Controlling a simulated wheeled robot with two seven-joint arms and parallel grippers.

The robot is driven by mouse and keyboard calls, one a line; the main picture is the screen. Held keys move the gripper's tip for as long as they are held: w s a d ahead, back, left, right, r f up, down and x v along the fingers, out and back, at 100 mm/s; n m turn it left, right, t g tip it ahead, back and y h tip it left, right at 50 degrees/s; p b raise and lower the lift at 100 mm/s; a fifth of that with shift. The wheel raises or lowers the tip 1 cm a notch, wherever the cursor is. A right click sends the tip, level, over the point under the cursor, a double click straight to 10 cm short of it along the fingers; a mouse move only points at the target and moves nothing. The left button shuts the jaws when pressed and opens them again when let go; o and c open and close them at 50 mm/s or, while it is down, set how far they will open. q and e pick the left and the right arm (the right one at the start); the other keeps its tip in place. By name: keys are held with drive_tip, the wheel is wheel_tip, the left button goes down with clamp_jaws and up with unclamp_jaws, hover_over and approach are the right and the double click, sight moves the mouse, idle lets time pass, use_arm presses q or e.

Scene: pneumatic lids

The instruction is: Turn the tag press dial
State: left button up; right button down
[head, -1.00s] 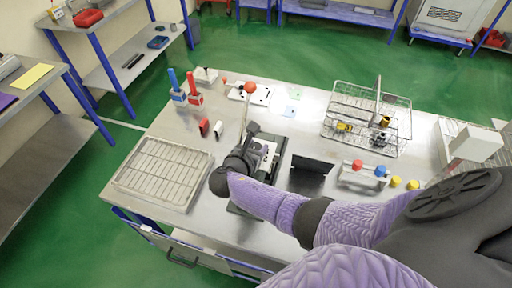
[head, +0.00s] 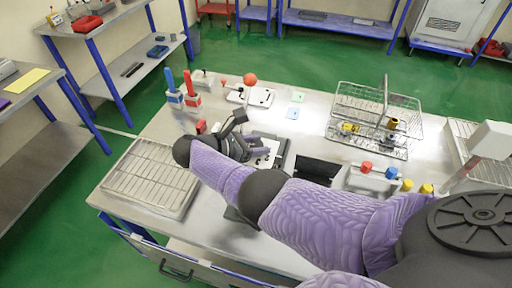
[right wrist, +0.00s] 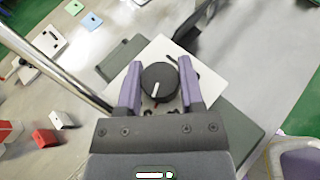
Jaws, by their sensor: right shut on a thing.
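The tag press (head: 268,160) stands mid-bench, with a white plate on a dark grey base and an upright lever topped by a red ball (head: 250,79). In the right wrist view, its round black dial (right wrist: 158,84) with a white pointer line sits on the white plate (right wrist: 196,82). My right gripper (right wrist: 159,88) has its purple fingers on both sides of the dial, shut on it. In the head view my right gripper (head: 240,146) is over the press and the dial is hidden. My left gripper is not in view.
A wire rack tray (head: 150,176) lies at the left of the bench and a wire basket (head: 375,115) at the back right. The lever rod (right wrist: 68,68) passes close to the gripper's left.

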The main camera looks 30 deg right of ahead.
idle(0.5)
drive_tip(key=shift+c, duration=1.1)
unclamp_jaws()
drive_tip(key=b+v, duration=0.2)
drive_tip(key=v, duration=0.8)
